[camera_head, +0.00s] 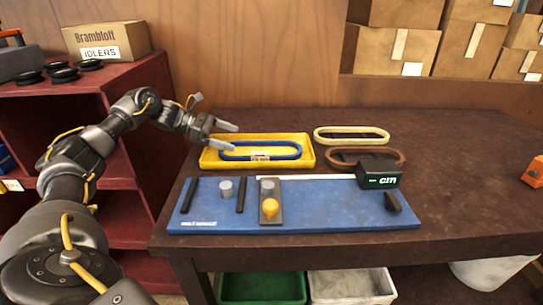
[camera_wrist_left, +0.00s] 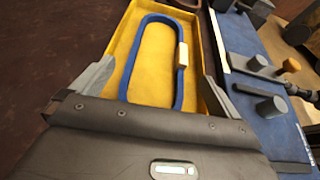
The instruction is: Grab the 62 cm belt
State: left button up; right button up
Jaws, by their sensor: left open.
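A blue belt loop (camera_head: 285,150) lies in a yellow tray (camera_head: 309,163) on the dark table. It carries a small pale tag (camera_head: 260,158) whose print I cannot read for sure. A cream belt (camera_head: 352,129) and a brown belt (camera_head: 398,154) lie right of the tray, the brown one partly hidden. My left gripper (camera_head: 230,137) is open and empty at the tray's left end. In the left wrist view its spread fingers (camera_wrist_left: 155,88) stand either side of the near end of the tray, with the blue belt (camera_wrist_left: 126,73) ahead between them. My right gripper is not in view.
A blue board (camera_head: 335,215) in front of the tray bears grey posts, black bars, a yellow knob (camera_head: 270,207) and a black gauge block (camera_head: 379,177). A red shelf (camera_head: 120,90) stands at the left. The table's right side is mostly clear.

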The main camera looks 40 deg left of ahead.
aim_at(255, 156)
pick_arm(q)
jog(key=shift+s, duration=0.1)
jog(key=shift+w, duration=0.2)
jog(key=x, duration=0.4)
jog(key=shift+w+d+f, duration=0.15)
jog(key=shift+d, duration=0.15)
jog(key=shift+w+d+f, duration=0.25)
jog(key=shift+w+d, duration=0.05)
jog(key=shift+w, duration=0.05)
jog(key=shift+d, duration=0.2)
jog(key=p+x, duration=0.1)
jog(key=x, duration=0.3)
jog(key=shift+w+d+f, duration=0.2)
jog(key=shift+d+f, duration=0.05)
jog(key=c, duration=0.7)
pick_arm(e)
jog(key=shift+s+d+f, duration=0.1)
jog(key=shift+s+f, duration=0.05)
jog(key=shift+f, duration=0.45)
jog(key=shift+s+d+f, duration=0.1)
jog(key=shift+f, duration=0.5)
pick_arm(q)
jog(key=shift+r, duration=0.1)
